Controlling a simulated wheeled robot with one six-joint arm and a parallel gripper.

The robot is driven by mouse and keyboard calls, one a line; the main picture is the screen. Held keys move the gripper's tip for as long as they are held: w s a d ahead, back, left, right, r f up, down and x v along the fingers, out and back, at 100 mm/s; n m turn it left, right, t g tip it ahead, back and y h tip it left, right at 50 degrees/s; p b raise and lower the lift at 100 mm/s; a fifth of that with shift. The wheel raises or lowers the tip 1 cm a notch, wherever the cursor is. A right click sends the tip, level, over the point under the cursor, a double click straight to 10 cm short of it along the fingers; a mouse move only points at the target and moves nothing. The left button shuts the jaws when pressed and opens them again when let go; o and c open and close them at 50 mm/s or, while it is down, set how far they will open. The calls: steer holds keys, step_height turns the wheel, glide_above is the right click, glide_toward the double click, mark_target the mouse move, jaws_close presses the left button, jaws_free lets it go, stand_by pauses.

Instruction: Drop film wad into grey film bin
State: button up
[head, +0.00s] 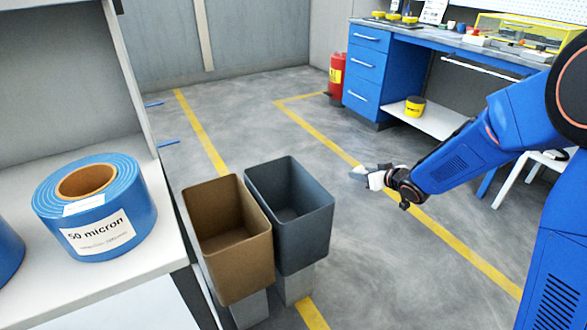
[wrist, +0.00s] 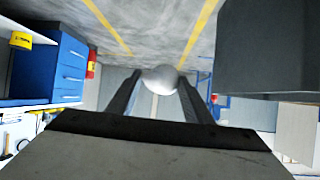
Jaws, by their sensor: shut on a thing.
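My gripper (wrist: 160,80) is shut on a whitish film wad (wrist: 160,77), which sits between the two fingertips in the wrist view. In the head view my gripper (head: 362,173) reaches in from the right, and the wad (head: 376,181) shows as a small pale lump at its fingers. The grey film bin (head: 304,243) stands to the left of my gripper, open at the top and looking empty. In the wrist view a large dark grey wall at the upper right, likely the grey bin (wrist: 270,50), is beside the gripper.
A brown bin (head: 238,265) stands against the grey bin's left side. A shelf with a blue film roll (head: 95,205) is at the left. A blue workbench (head: 369,75), a red extinguisher (head: 337,75) and a yellow tub (head: 414,107) are at the back.

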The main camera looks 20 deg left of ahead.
steer(key=s+a+r+n+g+y, duration=0.15)
steer(key=s+a+r, duration=0.25)
steer(key=s+a, duration=0.5)
steer(key=s+a+r+n+g+y, duration=0.15)
steer(key=s+a+r, duration=0.35)
steer(key=a, duration=0.6)
step_height(320, 180, down, 7)
steer(key=s, duration=0.1)
steer(key=shift+n+h, duration=0.3)
steer(key=shift+h, duration=0.1)
steer(key=shift+s+a+f, duration=0.1)
steer(key=o, duration=1.1)
steer(key=v, duration=1.7)
